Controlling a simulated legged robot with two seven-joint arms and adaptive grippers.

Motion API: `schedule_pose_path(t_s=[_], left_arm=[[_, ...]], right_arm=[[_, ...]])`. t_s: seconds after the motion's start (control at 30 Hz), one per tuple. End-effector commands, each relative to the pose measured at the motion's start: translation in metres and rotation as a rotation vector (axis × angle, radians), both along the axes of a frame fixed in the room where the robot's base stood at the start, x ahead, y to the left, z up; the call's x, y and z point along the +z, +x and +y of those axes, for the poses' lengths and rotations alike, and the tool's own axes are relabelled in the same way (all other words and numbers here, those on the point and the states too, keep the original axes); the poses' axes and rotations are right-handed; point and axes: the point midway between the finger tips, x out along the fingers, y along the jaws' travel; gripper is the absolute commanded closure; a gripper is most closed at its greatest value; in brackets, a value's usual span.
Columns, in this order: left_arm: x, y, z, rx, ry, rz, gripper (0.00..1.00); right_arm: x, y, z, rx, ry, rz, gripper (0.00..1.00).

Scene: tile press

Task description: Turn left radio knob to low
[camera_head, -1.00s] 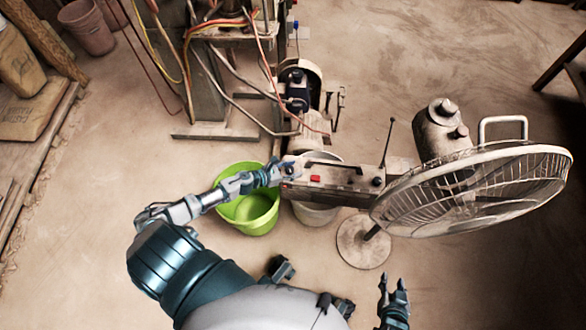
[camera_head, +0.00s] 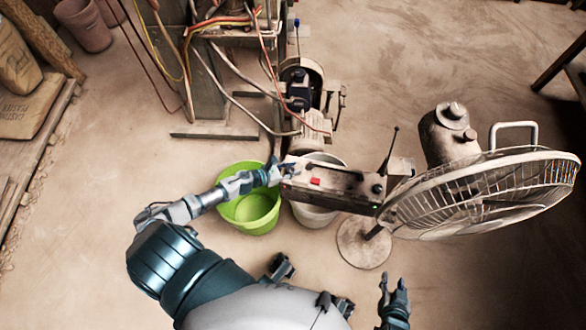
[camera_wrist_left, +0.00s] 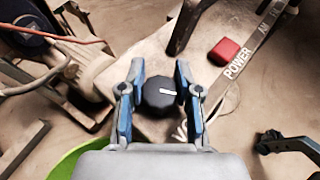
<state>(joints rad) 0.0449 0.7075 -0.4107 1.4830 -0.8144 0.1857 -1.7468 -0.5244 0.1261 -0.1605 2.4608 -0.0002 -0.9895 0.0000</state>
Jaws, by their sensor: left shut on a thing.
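The left radio knob (camera_wrist_left: 159,97) is round and black, with a white mark that points to the right and slightly up in the left wrist view. My left gripper (camera_wrist_left: 159,80) is shut on this knob, with one blue-sided finger on each side. In the head view, my left gripper (camera_head: 283,170) is at the left end of the radio (camera_head: 336,186) and covers much of the knob. A red button (camera_head: 315,181) marked POWER (camera_wrist_left: 235,63) is to the right of the knob. My right gripper (camera_head: 393,283) is open and empty, below the fan, away from the radio.
A standing fan (camera_head: 480,200) is close to the radio's right end. A green bucket (camera_head: 232,212) and a pale bucket (camera_head: 310,216) stand on the floor below. A machine with loose cables (camera_head: 215,75) is behind. The floor at lower left is clear.

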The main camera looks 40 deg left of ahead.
Motion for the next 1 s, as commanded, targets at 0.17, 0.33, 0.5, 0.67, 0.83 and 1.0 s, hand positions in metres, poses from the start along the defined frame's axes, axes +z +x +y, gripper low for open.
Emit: schedule_pose_path(t_s=[0.17,0.33,0.5,0.67,0.83,1.0], left_arm=[[-0.0011,-0.0004,0.0013,0.003,0.004,0.002,1.0],[-0.001,-0.0005,0.0007,0.003,0.006,0.002,1.0],[-0.0009,-0.0006,0.0001,0.002,0.005,0.003,1.0],[-0.0009,-0.0006,-0.0001,0.001,0.003,0.002,1.0],[-0.0007,-0.0004,-0.0005,0.001,0.003,0.002,1.0],[-0.0001,-0.0003,-0.0005,0.001,0.002,0.001,0.4]], right_arm=[[0.0002,-0.0001,0.002,-0.002,0.006,0.0,0.6],[0.0007,0.0002,0.0038,-0.008,0.016,0.0,0.6],[0.0008,0.0002,0.004,-0.01,0.017,0.001,0.6],[0.0008,0.0001,0.0038,-0.009,0.017,0.0,0.6],[0.0005,0.0,0.0032,-0.007,0.013,0.001,0.6],[0.0003,-0.0002,0.0023,-0.003,0.008,0.001,0.6]])
